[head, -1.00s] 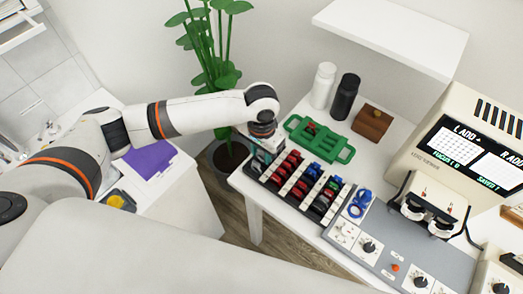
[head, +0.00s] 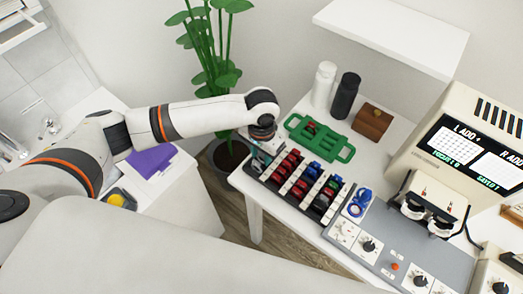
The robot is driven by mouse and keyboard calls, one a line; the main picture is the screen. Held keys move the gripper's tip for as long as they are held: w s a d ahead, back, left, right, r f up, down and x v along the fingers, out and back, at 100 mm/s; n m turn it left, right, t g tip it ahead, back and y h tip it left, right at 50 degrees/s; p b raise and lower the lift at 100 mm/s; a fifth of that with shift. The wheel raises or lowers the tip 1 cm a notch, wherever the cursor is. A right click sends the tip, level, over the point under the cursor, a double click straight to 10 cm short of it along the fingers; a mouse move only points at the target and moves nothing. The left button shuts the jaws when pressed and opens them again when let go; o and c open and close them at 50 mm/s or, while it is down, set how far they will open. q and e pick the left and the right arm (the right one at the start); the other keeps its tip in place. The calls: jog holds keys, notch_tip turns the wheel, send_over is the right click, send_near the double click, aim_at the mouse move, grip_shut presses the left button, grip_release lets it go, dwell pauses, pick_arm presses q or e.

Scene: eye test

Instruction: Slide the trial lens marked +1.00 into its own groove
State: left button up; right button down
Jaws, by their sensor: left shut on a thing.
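The lens rack (head: 284,199) is a dark tray with white dividers at the left end of the white table. It holds rows of red-, blue-, green- and dark-rimmed trial lenses (head: 299,189). My left gripper (head: 259,161) points down at the rack's left end, beside the first row. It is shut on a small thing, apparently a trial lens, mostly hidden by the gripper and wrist. The +1.00 mark and its groove are too small to make out. I cannot tell whether the held thing touches the rack. My right gripper is not in view.
White (head: 324,84) and black (head: 345,95) bottles and a brown box (head: 372,122) stand farther back. Blue rings (head: 359,202) and a grey control panel (head: 392,246) are to the right.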

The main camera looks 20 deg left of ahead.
pick_arm(q)
jog(key=shift+f, duration=0.65)
jog(key=shift+f, duration=0.2)
jog(key=o, duration=1)
jog(key=shift+r, duration=0.1)
notch_tip(320, 180, up, 12)
jog(key=shift+f, duration=0.1)
